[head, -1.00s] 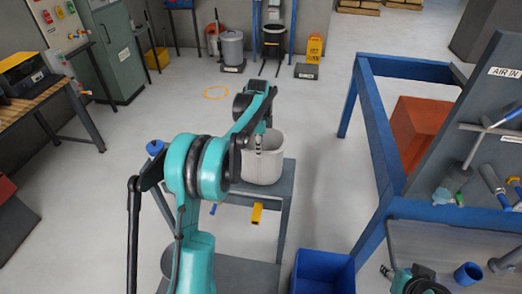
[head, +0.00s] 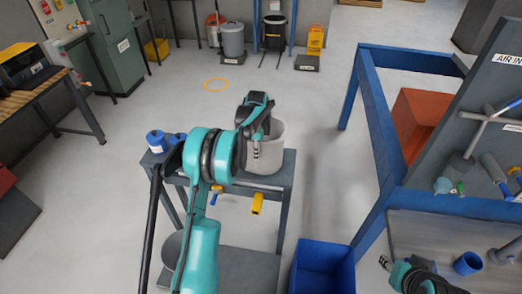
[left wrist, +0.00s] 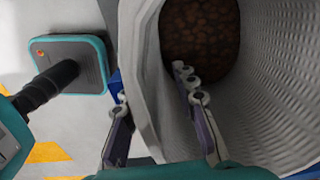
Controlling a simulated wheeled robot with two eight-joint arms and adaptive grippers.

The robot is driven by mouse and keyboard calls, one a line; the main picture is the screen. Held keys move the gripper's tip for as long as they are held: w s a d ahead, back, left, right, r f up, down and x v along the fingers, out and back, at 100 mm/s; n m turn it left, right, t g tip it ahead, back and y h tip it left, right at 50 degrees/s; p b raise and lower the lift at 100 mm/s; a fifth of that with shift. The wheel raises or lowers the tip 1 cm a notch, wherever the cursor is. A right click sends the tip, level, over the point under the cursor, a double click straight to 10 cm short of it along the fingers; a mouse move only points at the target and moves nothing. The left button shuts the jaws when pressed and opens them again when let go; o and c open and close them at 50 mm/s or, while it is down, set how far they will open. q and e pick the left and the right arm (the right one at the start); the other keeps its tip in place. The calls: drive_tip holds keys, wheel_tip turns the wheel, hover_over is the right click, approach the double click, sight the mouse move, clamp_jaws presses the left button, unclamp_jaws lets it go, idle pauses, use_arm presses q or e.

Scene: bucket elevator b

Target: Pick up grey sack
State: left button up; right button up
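The grey sack (head: 268,158) stands upright and open-topped on a grey cart (head: 240,181) in the head view. The left wrist view shows its thick pale rim and ribbed inner wall (left wrist: 270,90), with brown lumpy contents (left wrist: 200,40) at the bottom. My left gripper (head: 256,150) is at the sack's near-left rim. In the left wrist view its fingers (left wrist: 150,92) are apart, one inside the sack and one outside, with the wall between them. A gap shows beside the wall, so it looks open. My right gripper (head: 385,263) is at the lower right, too small to read.
Blue cups (head: 156,140) stand on the cart's left end, and a yellow handle (head: 257,203) sticks out in front. A blue bin (head: 322,268) is on the floor to the right. A blue-framed bench (head: 375,150) stands further right. The floor behind the cart is clear.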

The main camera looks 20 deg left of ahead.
use_arm(q)
drive_tip(key=shift+r, duration=0.1)
clamp_jaws()
